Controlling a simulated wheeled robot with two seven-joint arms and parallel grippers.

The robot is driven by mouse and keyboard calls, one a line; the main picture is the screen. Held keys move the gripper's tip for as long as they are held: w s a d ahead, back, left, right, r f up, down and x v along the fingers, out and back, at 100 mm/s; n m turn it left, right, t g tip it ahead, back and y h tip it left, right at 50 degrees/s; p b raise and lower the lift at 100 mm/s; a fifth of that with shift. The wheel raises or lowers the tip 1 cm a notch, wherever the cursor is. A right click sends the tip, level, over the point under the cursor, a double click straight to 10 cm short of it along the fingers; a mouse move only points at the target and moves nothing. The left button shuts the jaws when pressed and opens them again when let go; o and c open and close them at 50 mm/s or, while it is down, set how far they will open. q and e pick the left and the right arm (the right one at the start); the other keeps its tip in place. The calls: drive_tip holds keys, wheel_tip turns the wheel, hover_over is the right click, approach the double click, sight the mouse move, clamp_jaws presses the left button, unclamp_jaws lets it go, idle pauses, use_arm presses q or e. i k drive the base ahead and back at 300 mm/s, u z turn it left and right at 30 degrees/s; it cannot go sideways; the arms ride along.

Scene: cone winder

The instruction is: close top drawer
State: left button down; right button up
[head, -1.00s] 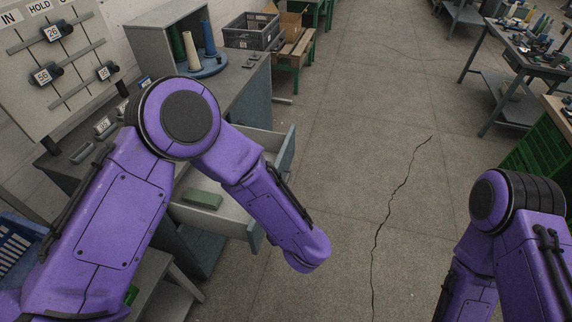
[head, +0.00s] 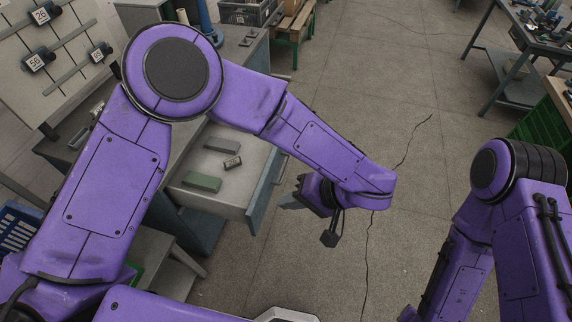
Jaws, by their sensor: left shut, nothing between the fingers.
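The top drawer (head: 232,206) of the grey-blue workbench stands pulled out, with its front panel (head: 267,191) facing right over the aisle. Inside it lie a green block (head: 201,181), a grey block (head: 222,146) and a small dark piece with a light label (head: 232,162). My left arm reaches over the drawer. My left gripper (head: 286,205) is just right of the drawer front, shut and empty, its fingers pointing left toward the panel. I cannot tell whether it touches the panel. My right arm is at the right edge; its gripper is out of view.
The workbench top (head: 238,75) carries a round stand with cones, partly hidden by my arm. A grey crate (head: 245,12) and a wooden box stand beyond. A blue bin (head: 18,228) is at the left. The floor aisle (head: 340,110) is clear; a table (head: 520,45) stands right.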

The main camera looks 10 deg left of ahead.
sight(244, 195)
drive_tip(key=i, duration=0.9)
